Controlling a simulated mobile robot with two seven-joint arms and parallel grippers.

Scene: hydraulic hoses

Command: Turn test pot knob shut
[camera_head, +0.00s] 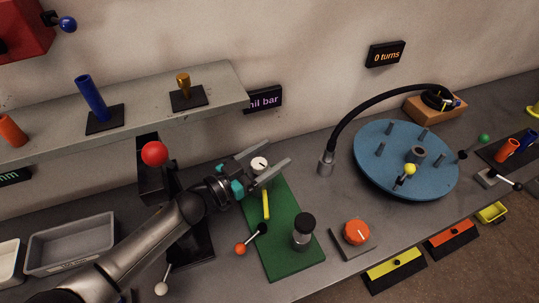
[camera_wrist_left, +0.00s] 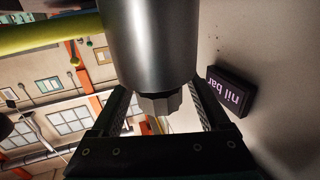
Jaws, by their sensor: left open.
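A round white-topped knob (camera_head: 259,163) with a dark mark stands at the far end of a green board (camera_head: 283,253). My left gripper (camera_head: 278,151) is open, with one finger on each side of the knob in the head view. Contact cannot be told. In the left wrist view a large grey metal cylinder (camera_wrist_left: 150,40) with a hexagonal end (camera_wrist_left: 160,104) fills the space before the open jaws (camera_wrist_left: 160,95). I cannot tell which part of the white knob this is. The nil bar sign (camera_head: 265,100) hangs behind; it also shows in the wrist view (camera_wrist_left: 230,92). My right gripper is not seen.
A blue round table (camera_head: 390,180) and black hose (camera_head: 345,118) are further right. A red ball (camera_head: 155,153) rises left.

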